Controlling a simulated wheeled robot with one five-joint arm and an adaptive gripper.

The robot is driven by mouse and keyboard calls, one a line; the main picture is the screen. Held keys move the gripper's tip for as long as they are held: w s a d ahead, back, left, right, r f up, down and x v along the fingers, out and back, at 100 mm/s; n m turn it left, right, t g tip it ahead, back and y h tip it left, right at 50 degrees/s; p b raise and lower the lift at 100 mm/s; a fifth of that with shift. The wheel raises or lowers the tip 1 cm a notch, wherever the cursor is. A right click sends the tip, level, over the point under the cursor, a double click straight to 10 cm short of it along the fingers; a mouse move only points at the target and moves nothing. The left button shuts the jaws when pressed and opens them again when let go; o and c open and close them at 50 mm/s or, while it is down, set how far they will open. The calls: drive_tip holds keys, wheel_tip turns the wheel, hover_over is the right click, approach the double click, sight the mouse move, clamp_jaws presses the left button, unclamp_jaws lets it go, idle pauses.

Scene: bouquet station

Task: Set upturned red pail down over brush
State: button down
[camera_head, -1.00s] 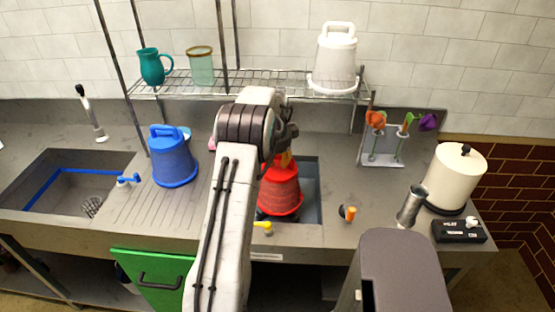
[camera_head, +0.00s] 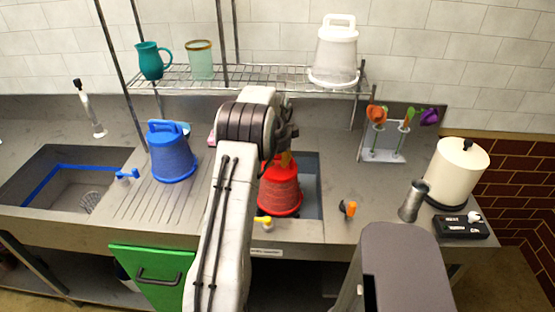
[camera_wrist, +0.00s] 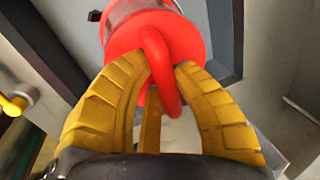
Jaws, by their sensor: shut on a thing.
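The red pail (camera_head: 281,190) is upturned, base up, in front of or over the right sink basin in the head view. My gripper (camera_head: 284,160) is above it, partly hidden by my arm. In the wrist view the yellow fingers (camera_wrist: 160,75) are shut on the pail's red handle (camera_wrist: 168,85), with its red base (camera_wrist: 185,35) beyond. I cannot tell the gap under the rim. A small orange and dark item (camera_head: 347,209), perhaps the brush, lies on the counter right of the basin, apart from the pail.
A blue upturned pail (camera_head: 172,158) stands on the drainboard. A white one (camera_head: 335,55) stands on the wire rack (camera_head: 240,80). A metal cup (camera_head: 412,200), a cream canister (camera_head: 457,172) and a black box (camera_head: 461,227) stand at right. A yellow tap (camera_head: 265,221) is at the sink front.

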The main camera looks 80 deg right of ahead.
drive_tip(key=c, duration=1)
unclamp_jaws()
drive_tip(key=shift+r, duration=0.1)
drive_tip(key=v, duration=1.2)
